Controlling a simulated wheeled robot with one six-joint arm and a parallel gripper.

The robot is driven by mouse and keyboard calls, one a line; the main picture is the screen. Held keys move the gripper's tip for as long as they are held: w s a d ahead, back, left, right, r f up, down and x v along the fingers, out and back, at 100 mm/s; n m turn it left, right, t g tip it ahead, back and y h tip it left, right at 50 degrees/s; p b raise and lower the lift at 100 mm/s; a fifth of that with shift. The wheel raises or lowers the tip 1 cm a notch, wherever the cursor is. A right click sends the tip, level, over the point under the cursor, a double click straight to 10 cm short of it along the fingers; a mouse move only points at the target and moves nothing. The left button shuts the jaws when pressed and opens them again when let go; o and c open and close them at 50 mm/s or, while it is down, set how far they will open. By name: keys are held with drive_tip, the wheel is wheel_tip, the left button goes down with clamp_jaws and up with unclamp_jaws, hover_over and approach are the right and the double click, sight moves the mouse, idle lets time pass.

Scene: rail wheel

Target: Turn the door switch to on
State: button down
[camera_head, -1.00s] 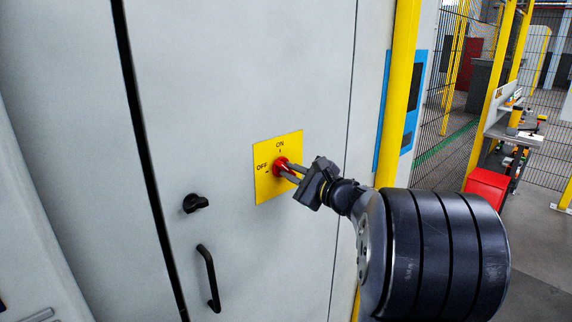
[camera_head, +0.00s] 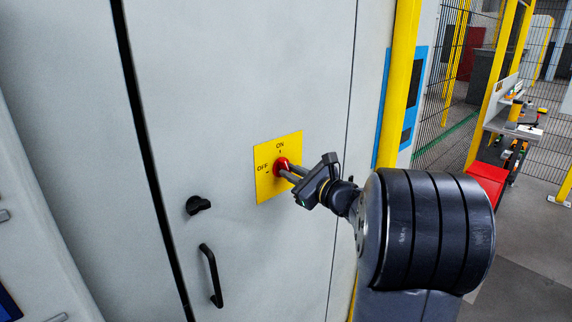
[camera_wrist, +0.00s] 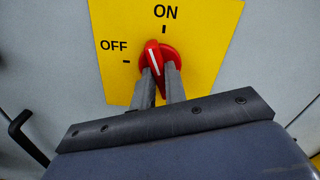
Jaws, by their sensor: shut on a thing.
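The red door switch (camera_head: 281,163) sits on a yellow plate (camera_head: 265,186) marked ON at the top and OFF at the left, on the grey cabinet door. In the wrist view, the white line on the red switch (camera_wrist: 168,53) points up and slightly left, between the OFF and ON marks and nearer ON. My gripper (camera_head: 286,170) reaches it from the right. Its two fingers are shut on the switch's raised grip, as the wrist view of the gripper (camera_wrist: 160,75) shows. The fingers hide the lower part of the switch.
A black knob (camera_head: 198,205) and a black door handle (camera_head: 211,276) stick out at the lower left of the switch. A yellow post (camera_head: 401,85) stands right of the cabinet. A wire fence and a workbench (camera_head: 512,130) are farther right.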

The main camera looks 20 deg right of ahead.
idle(0.4)
drive_tip(key=m+p, duration=0.3)
drive_tip(key=m, duration=0.1)
drive_tip(key=c, duration=1.3)
unclamp_jaws()
drive_tip(key=v, duration=0.7)
